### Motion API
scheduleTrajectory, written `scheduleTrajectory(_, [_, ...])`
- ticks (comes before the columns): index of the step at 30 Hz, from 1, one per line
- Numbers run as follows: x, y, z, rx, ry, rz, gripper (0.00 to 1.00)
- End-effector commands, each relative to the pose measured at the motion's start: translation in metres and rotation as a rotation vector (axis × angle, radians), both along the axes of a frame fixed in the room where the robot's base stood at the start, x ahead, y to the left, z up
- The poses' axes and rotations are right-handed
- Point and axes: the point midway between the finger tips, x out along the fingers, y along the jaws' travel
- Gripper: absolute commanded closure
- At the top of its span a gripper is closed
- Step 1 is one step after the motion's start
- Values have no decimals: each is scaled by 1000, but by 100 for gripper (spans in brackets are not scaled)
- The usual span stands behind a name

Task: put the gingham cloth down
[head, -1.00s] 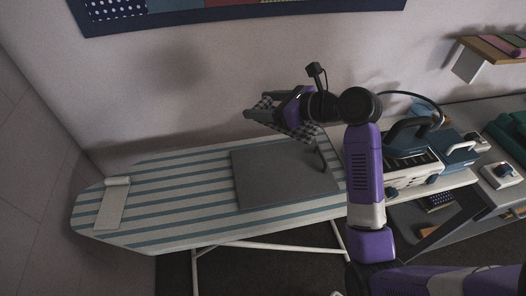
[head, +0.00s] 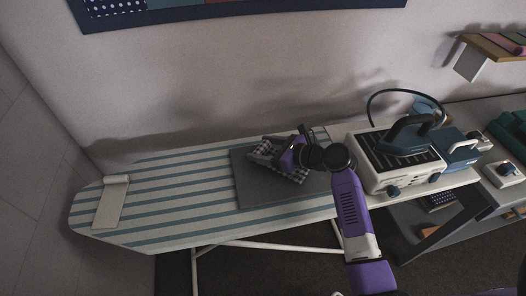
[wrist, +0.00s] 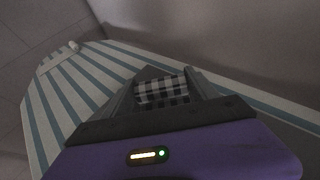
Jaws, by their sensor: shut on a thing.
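The black-and-white gingham cloth (head: 296,175) is between the fingers of my gripper (head: 259,151), over the grey square mat (head: 262,193) on the striped ironing board (head: 170,198). In the wrist view the cloth (wrist: 162,91) shows between the two fingers of my gripper (wrist: 160,76), which are shut on it. The cloth is low over the mat; I cannot tell whether it touches. My gripper and wrist hide part of the cloth and mat.
A rolled cream cloth (head: 112,201) lies at the board's left end. The wall runs close behind.

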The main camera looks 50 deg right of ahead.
Motion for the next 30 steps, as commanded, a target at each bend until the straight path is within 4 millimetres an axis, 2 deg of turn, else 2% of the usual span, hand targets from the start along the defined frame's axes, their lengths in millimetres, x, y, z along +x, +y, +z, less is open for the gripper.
scheduleTrajectory(3, [-1, -1, -12, 0, 1, -1, 71])
scheduleTrajectory(15, [0, 0, -16, 1, 0, 0, 71])
scheduleTrajectory(16, [0, 0, -15, 1, 0, 0, 27])
scheduleTrajectory(18, [0, 0, -15, 1, 0, -1, 13])
scheduleTrajectory(30, [-1, -1, -12, -2, 0, -1, 11])
